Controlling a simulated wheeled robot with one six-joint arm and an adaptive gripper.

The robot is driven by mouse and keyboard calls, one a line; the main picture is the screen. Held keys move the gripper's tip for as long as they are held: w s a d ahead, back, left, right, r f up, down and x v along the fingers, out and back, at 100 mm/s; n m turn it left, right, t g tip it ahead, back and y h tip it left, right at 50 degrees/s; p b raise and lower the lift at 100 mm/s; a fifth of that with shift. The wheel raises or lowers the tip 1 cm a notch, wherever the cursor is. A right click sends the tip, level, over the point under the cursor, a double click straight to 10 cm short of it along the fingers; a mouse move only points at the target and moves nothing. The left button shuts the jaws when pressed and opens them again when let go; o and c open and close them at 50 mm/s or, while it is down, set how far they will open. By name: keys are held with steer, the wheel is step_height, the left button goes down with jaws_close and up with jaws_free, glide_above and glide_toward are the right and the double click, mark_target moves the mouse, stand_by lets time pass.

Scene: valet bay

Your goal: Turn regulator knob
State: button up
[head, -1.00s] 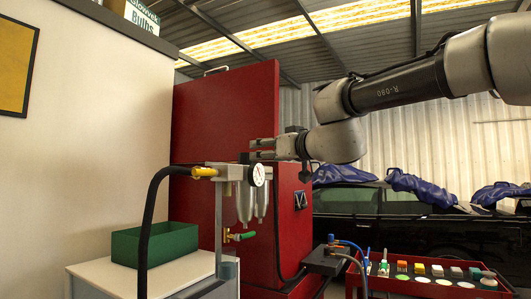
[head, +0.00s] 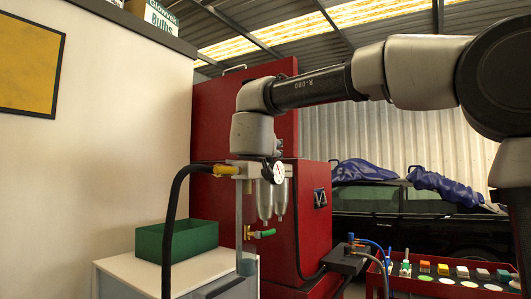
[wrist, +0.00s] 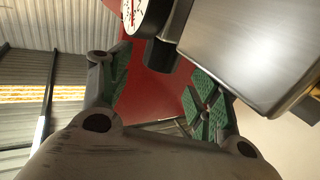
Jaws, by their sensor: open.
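The regulator, a pale metal block (head: 243,169) with a round white dial gauge (head: 279,172), stands at the front of the red cabinet in the head view. In the wrist view its shiny metal body (wrist: 250,45) fills the upper right and the gauge (wrist: 147,14) is at the top. A short dark cylinder, likely the knob (wrist: 160,54), sticks out under them. My gripper (wrist: 158,78) is open, with green-padded fingers on both sides of this cylinder; no contact shows.
A black hose (head: 174,215) with a yellow fitting (head: 225,170) meets the block's left side. Two clear bowls (head: 272,200) and a green-handled valve (head: 262,233) hang below. A green bin (head: 180,241) stands left. A red tray (head: 425,289) of coloured pieces is lower right.

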steer(key=w, duration=0.3)
steer(key=w+d, duration=0.1)
steer(key=w, duration=0.1)
steer(key=shift+c, duration=0.4)
steer(key=c, duration=1)
steer(key=shift+o, duration=0.2)
steer(key=shift+a+h, duration=0.1)
steer(key=shift+h, duration=0.2)
